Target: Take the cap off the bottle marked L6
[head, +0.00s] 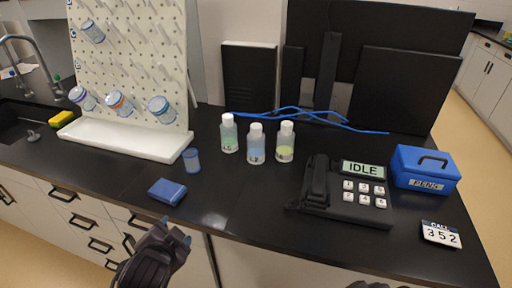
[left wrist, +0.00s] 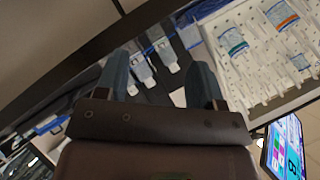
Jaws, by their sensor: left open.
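Three clear bottles with white caps stand upright in a group on the black counter. The left bottle (head: 229,137) holds green liquid, the middle bottle (head: 256,148) blue liquid, and the right bottle (head: 285,146) yellow-green liquid. Their labels are too small to read, so I cannot tell which is L6. All three caps are on. My left gripper (head: 176,234) is open and empty at the counter's front edge, left of and nearer than the bottles. Its blue fingers (left wrist: 160,82) also show in the left wrist view, with the bottles far beyond. My right gripper's fingers are not visible.
A blue cup (head: 191,160) and a blue box (head: 167,191) lie left of the bottles, before a pegboard rack (head: 130,60). A black phone (head: 345,190) and blue pens box (head: 425,168) stand right. Blue cable (head: 300,113) lies behind. Counter before the bottles is clear.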

